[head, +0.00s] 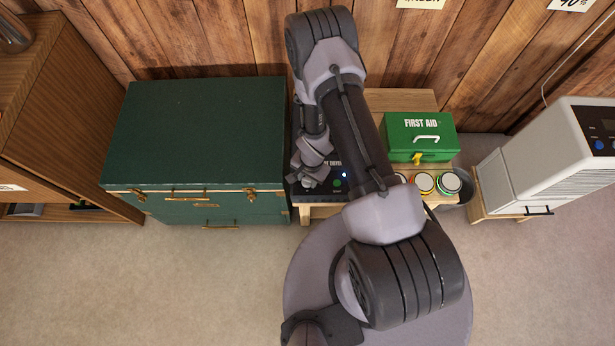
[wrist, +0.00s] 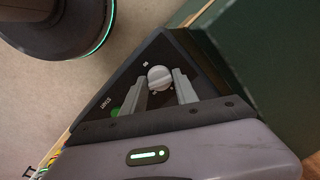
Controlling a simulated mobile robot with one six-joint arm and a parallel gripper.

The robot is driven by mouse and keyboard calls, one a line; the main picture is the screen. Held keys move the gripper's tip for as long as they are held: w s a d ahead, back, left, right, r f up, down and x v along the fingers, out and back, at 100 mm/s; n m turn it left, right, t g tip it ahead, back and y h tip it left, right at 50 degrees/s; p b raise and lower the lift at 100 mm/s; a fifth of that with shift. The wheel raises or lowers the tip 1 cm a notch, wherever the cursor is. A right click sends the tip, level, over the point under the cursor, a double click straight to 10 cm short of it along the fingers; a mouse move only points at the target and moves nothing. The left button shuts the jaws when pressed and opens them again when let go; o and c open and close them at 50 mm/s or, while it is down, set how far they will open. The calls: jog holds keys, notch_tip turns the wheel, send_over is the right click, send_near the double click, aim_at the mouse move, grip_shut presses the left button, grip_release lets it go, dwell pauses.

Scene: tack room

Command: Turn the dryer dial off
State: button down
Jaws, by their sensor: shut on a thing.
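The dryer (head: 325,192) is a dark box on a low wooden stand, mostly covered by my arm in the head view. Its dial (wrist: 160,77) is a round pale grey knob in the wrist view, on the dark panel. My gripper (wrist: 164,86) has its two fingers on either side of the dial, shut on it. In the head view my gripper (head: 309,181) is over the left part of the panel and hides the dial. A green start button (head: 337,183) is right of it. I cannot read the dial's setting.
A green chest (head: 205,135) stands close on the left. A green first aid box (head: 419,138) and several jars (head: 424,183) are on the right. A white appliance (head: 550,155) stands further right.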

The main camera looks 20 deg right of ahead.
jog(key=n+p, duration=0.3)
jog(key=n, duration=0.2)
jog(key=shift+s+r+g, duration=0.1)
jog(key=shift+s+g, duration=0.05)
jog(key=shift+g, duration=0.15)
jog(key=n+p, duration=0.2)
jog(key=n, duration=0.9)
jog(key=shift+g+p, duration=0.3)
jog(key=shift+p, duration=0.05)
jog(key=n, duration=0.5)
jog(key=shift+w+n, duration=0.3)
jog(key=shift+n, duration=0.1)
jog(key=c, duration=1)
grip_release()
notch_tip(320, 180, up, 17)
jog(key=w+p, duration=0.1)
jog(key=p, duration=0.7)
jog(key=shift+d, duration=0.35)
